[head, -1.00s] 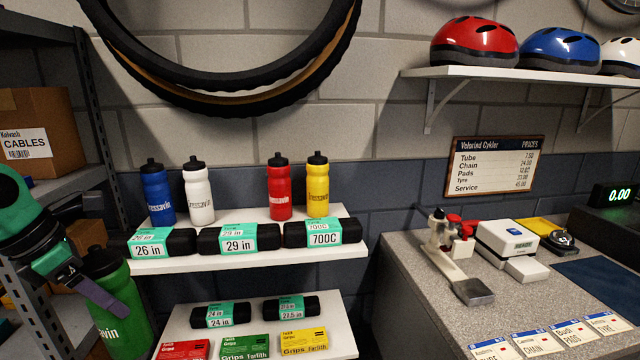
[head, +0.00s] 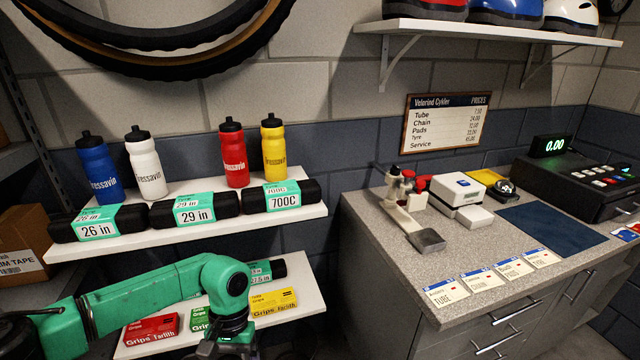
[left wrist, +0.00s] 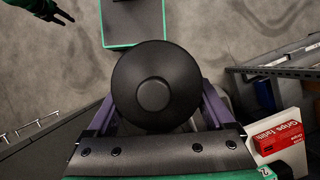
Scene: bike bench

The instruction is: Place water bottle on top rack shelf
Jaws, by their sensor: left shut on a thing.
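The black round cap of the water bottle (left wrist: 153,88) fills the middle of the left wrist view, seen from above. My left gripper (left wrist: 155,105) is shut around the bottle, with a purple finger on each side. In the head view my left arm reaches in low from the left; its wrist is at the bottom edge, and the fingers and bottle are out of sight. The white top rack shelf (head: 235,228) holds blue (head: 97,168), white (head: 146,163), red (head: 233,153) and yellow (head: 273,148) bottles, upright. My right gripper (left wrist: 63,15) shows small, open and empty, in the left wrist view.
A gap lies between the white and red bottles. Black tube rolls (head: 207,208) line the shelf's front. The lower shelf (head: 305,290) holds grip boxes (head: 272,302) behind my arm. A counter (head: 365,225) stands right, a cardboard box (head: 22,240) left.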

